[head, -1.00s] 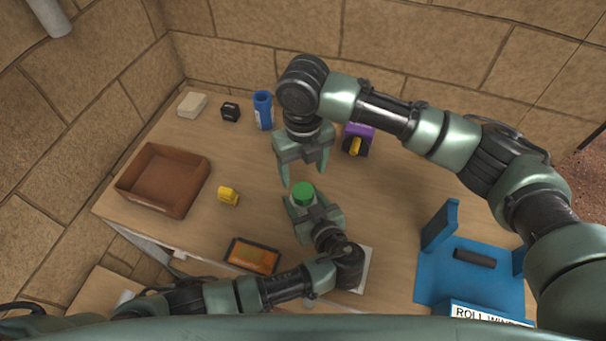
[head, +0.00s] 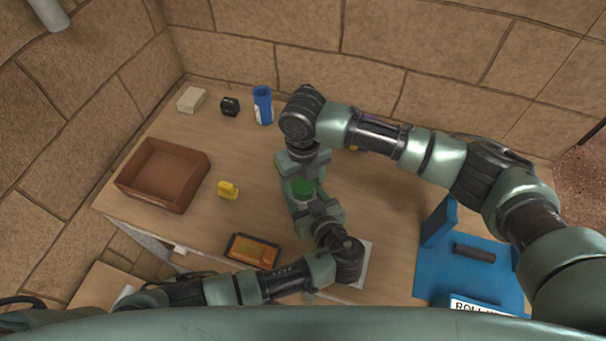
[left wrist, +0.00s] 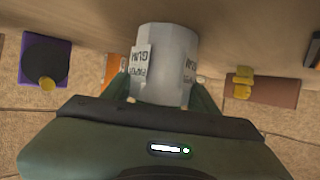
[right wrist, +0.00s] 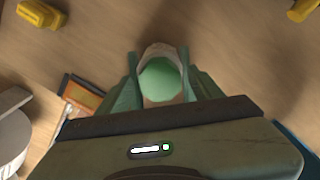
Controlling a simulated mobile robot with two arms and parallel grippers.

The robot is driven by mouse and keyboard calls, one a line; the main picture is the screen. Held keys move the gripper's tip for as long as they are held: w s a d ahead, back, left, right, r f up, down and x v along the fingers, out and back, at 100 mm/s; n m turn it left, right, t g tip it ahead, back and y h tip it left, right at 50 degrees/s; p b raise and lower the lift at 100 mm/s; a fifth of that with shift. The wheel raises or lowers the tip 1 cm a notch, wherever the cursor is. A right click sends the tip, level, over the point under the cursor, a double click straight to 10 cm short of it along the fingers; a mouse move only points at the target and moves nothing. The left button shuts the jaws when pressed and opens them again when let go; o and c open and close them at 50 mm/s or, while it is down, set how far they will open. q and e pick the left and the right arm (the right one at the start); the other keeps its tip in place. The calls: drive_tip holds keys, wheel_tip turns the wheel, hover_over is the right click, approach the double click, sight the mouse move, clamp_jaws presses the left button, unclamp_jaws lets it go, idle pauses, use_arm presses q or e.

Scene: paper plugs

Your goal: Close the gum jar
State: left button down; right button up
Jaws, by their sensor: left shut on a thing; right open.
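The gum jar (left wrist: 165,62) is a pale grey faceted jar with "PAPER GUM" labels in the left wrist view. My left gripper (head: 300,206) is shut on its body. The green lid (head: 303,188) is on top of the jar in the head view; whether it is screwed down cannot be told. The lid (right wrist: 160,79) fills the space between the fingers of my right gripper (right wrist: 158,70). In the head view my right gripper (head: 302,178) is over the jar from behind, open, with its fingers on both sides of the lid.
A brown tray (head: 165,208) stands at left, with a yellow piece (head: 228,190) beside it. An orange-topped dark box (head: 252,252) lies near the front edge. A blue stand (head: 470,277) is at right. A blue can (head: 262,105) stands at the back.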

drive_tip(key=shift+f, duration=0.1)
clamp_jaws()
drive_tip(key=m, duration=0.6)
drive_tip(key=shift+m, duration=0.3)
drive_tip(key=shift+o, duration=0.2)
unclamp_jaws()
drive_tip(key=shift+d+f, duration=0.1)
drive_tip(key=shift+d, duration=0.1)
